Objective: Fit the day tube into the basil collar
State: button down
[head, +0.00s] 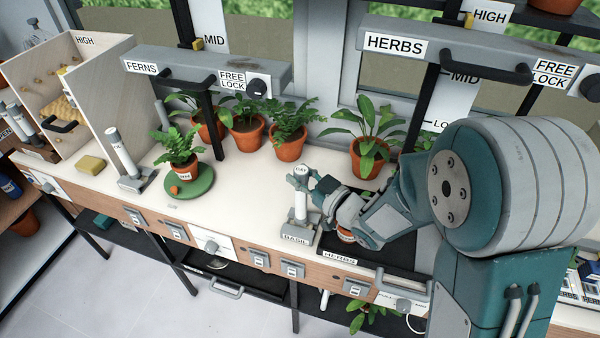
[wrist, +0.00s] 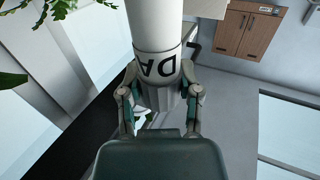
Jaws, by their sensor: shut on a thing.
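The day tube (wrist: 156,30) is a white cylinder with dark lettering and a grey band at one end. In the head view its top (head: 302,170) reads DAY, and it stands about upright. My gripper (head: 304,183) is shut around it, with a finger on each side in the wrist view (wrist: 160,98). The basil collar (head: 298,217) is grey, on a small base labelled BASIL at the bench's front edge. The tube is directly above or in the collar. I cannot tell how deep its lower end sits.
A potted plant (head: 345,232) stands on the dark herbs mat (head: 395,252), partly behind my arm. The HERBS lamp bar (head: 440,55) is above. Another white tube (head: 121,152) stands in a collar at left. A fern (head: 180,150) sits on a green turntable (head: 190,186). The middle bench is clear.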

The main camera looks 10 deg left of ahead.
jog(key=shift+f, duration=1)
jog(key=shift+c, duration=1)
grip_release()
jog(key=shift+d, duration=0.1)
jog(key=v, duration=0.7)
jog(key=shift+s+f, duration=0.1)
